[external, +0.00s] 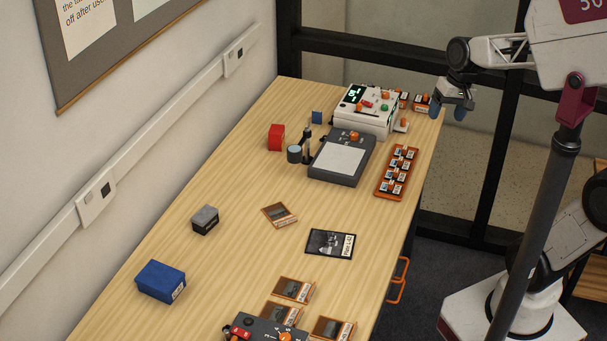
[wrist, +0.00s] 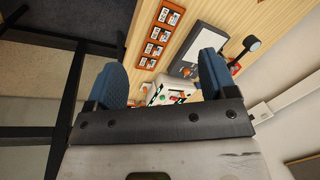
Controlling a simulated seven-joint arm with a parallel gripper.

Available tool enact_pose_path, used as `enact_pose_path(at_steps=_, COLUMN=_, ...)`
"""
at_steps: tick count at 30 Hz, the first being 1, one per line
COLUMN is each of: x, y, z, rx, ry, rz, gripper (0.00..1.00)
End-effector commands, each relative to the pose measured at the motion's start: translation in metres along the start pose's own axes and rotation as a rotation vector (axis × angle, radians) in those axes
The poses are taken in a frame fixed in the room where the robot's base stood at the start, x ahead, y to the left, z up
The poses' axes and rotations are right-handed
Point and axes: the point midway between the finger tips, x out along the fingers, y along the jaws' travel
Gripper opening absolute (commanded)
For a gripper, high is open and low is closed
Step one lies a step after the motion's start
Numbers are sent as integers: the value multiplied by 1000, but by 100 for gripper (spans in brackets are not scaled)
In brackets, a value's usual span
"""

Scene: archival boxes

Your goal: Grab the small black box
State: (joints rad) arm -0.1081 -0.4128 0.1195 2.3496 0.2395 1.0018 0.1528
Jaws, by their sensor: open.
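The small black box (external: 205,220) has a grey top and a pale label. It sits on the left part of the wooden table in the external view, near the wall side. It is not visible in the wrist view. My gripper (external: 449,107) is high at the right, past the table's far right edge, well apart from the box. In the wrist view my gripper (wrist: 162,88) shows two blue fingers spread wide with nothing between them.
A larger blue box (external: 161,281) lies in front of the black box, and a red box (external: 276,137) stands farther back. A grey device (external: 341,158), a white instrument (external: 364,110) and an orange tray (external: 397,172) occupy the far end. Table around the black box is clear.

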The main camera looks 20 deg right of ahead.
Motion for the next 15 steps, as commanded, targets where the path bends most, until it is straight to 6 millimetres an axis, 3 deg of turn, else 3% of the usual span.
enact_pose_path(at_steps=15, x=41, y=-106, z=-71, rx=161, ry=-199, rz=-138, gripper=78)
